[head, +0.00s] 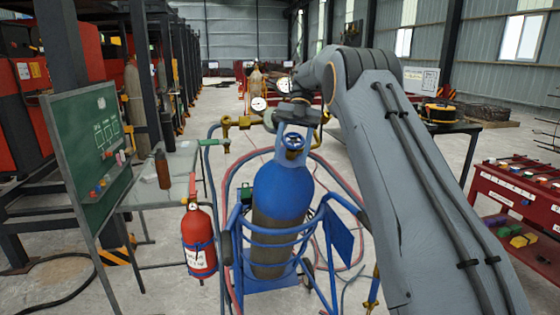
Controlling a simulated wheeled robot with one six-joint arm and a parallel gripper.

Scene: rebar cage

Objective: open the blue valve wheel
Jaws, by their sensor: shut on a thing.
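The blue valve wheel (294,141) is small and round with a dark centre. It sits at the top of a blue and dark grey gas cylinder (282,192), which stands upright in a blue tubular cart (237,262). My gripper (295,131) is at the end of my grey arm, which reaches in from the right and points down over the cylinder top. It is shut on the valve wheel. The fingertips are small here and partly blend with the blue parts around the wheel, so the exact contact is hard to see.
Round gauges (258,104) and brass fittings (228,126) with hoses stand close around the cylinder top. A red fire extinguisher (199,240) hangs to the left, near a green board (92,140). A red rack (520,205) stands at right. Hoses lie on the floor.

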